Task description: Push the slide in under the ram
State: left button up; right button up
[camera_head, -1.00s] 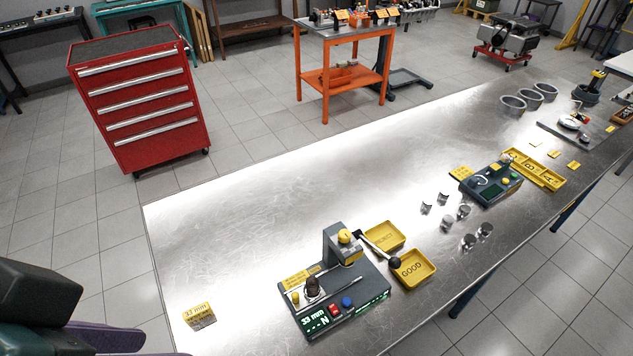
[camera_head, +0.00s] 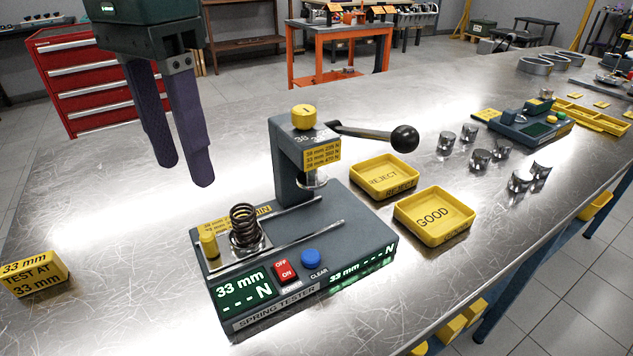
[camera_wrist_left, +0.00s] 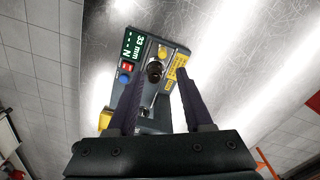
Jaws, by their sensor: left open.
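The spring tester (camera_head: 290,265) stands on the steel bench. Its slide (camera_head: 236,252) is a small metal plate with a yellow knob (camera_head: 209,243), at the left end of the rails. A dark coil spring (camera_head: 245,227) stands upright on the slide. The ram (camera_head: 313,179) hangs under the column head, to the right of the spring and apart from it. My left gripper (camera_head: 184,175) is open and empty above the bench, behind and left of the tester. In the left wrist view its fingers (camera_wrist_left: 157,98) point toward the tester, and the spring (camera_wrist_left: 154,71) shows beyond them. My right gripper is out of view.
A black-knobbed lever (camera_head: 404,138) sticks out right from the tester head. Yellow REJECT (camera_head: 385,177) and GOOD (camera_head: 434,214) trays sit right of the tester. A yellow "33 mm" sign (camera_head: 34,274) stands at left. The bench between sign and tester is clear.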

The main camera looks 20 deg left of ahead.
aim_at(206, 235)
pick_arm(q)
jog(key=f, duration=0.5)
jog(key=f+b, duration=0.1)
jog(key=f, duration=0.4)
jog(key=shift+w+a+f, duration=0.1)
jog(key=shift+w+a, duration=0.05)
jog(key=shift+w, duration=0.05)
grip_shut()
dwell(1.1)
